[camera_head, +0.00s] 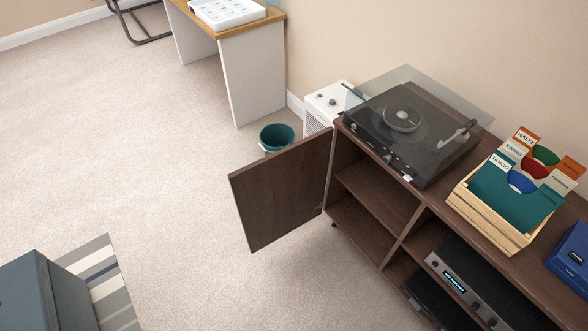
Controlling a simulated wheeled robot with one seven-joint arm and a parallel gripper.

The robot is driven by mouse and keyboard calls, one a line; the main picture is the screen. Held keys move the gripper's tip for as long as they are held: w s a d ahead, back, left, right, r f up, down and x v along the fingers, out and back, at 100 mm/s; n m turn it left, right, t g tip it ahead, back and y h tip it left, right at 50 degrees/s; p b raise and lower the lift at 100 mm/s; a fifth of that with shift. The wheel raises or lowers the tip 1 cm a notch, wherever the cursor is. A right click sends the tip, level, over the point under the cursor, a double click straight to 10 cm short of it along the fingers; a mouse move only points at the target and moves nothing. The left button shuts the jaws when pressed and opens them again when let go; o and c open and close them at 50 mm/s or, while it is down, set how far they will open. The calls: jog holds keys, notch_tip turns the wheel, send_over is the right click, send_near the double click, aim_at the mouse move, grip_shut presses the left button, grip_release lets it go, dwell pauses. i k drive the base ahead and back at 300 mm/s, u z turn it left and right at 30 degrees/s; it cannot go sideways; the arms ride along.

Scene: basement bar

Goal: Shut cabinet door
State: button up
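The dark brown cabinet door (284,194) stands wide open, swung out to the left from the left end of the wooden cabinet (402,232). Its hinge side meets the cabinet's left front edge. The compartment behind it (365,215) is exposed and looks empty, with one shelf across it. No handle shows on the visible face of the door. My gripper is not in view.
A teal bin (277,137) and white box (325,100) are behind the door. A grey-blue object (45,290) is at lower left. Carpet before the door is clear.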

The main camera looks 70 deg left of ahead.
aim_at(276, 194)
jog(key=k, duration=0.7)
jog(key=z, duration=2.4)
jog(key=k, duration=3)
jog(key=u, duration=2.15)
